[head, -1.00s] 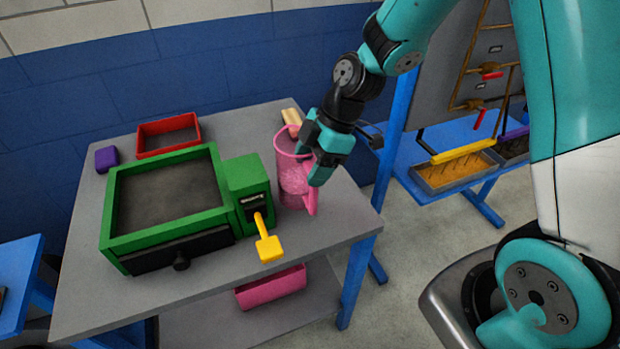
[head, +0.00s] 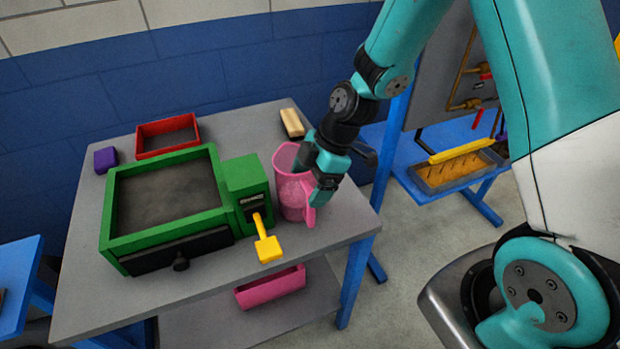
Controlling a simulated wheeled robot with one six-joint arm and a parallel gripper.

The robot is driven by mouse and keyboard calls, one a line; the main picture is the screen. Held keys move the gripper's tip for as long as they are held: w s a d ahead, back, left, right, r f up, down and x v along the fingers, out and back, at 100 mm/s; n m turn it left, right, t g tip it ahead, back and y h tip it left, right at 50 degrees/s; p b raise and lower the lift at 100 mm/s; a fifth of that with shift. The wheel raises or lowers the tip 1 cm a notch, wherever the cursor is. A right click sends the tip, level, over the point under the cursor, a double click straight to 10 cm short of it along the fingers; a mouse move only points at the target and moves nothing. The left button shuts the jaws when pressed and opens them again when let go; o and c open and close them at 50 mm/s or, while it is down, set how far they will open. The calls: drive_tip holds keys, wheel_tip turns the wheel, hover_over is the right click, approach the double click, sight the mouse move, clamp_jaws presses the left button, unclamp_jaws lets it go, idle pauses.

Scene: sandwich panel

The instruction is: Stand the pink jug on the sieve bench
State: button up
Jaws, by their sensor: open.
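The pink jug (head: 287,190), see-through with pale pink contents, stands upright on the grey-topped bench (head: 340,215), to the right of the green sieve box (head: 122,215). Its handle (head: 309,208) faces the front right. My gripper (head: 312,178) is open at the jug's right side, with its fingers close around the handle; I cannot tell whether they touch it. The gripper hides part of the jug's right side and upper handle.
The yellow lever (head: 266,245) sticks out in front of the green box. A red tray (head: 160,151), a purple block (head: 106,159) and a wooden-backed brush or block (head: 292,123) lie behind. A pink bin (head: 270,288) sits on the lower shelf.

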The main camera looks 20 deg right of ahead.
drive_tip(key=b+v, duration=0.2)
drive_tip(key=v, duration=1)
drive_tip(key=s+a+r+m, duration=0.2)
drive_tip(key=s+a+m, duration=0.1)
drive_tip(key=s, duration=0.3)
drive_tip(key=s+a+r+m, duration=0.3)
drive_tip(key=s+m, duration=0.1)
drive_tip(key=s, duration=0.2)
drive_tip(key=s+a+r+m+h, duration=0.1)
drive_tip(key=s+a+r+m, duration=0.1)
drive_tip(key=s, duration=0.4)
drive_tip(key=shift+s+a+r+m, duration=0.25)
drive_tip(key=shift+s+a+m, duration=0.2)
drive_tip(key=shift+m, duration=0.55)
drive_tip(key=shift+w, duration=0.1)
